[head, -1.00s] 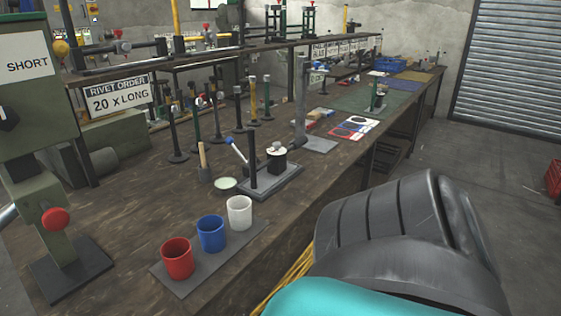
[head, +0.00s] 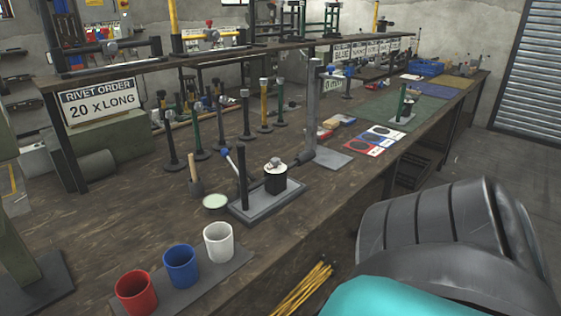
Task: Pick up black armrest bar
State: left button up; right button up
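I cannot tell with certainty which piece is the black armrest bar. A dark horizontal bar (head: 118,46) lies along the raised shelf at the upper left, with a grey upright piece near its middle. Several black posts stand on round feet on the bench, among them a short black post (head: 170,142). Another black upright post (head: 242,180) stands on a grey plate beside a small black block. Neither of my grippers shows in the head view.
A long wooden bench (head: 120,220) runs from the near left to the far right. Red (head: 136,293), blue (head: 180,266) and white (head: 218,243) cups stand on a dark mat near its front edge. A rivet order sign (head: 100,103) stands below the shelf. Open floor (head: 470,150) lies right of the bench.

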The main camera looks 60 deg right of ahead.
aim_at(278, 186)
jog(key=k+l, duration=0.1)
jog(key=l, duration=0.55)
jog(key=k+l, duration=0.1)
jog(key=l, duration=0.55)
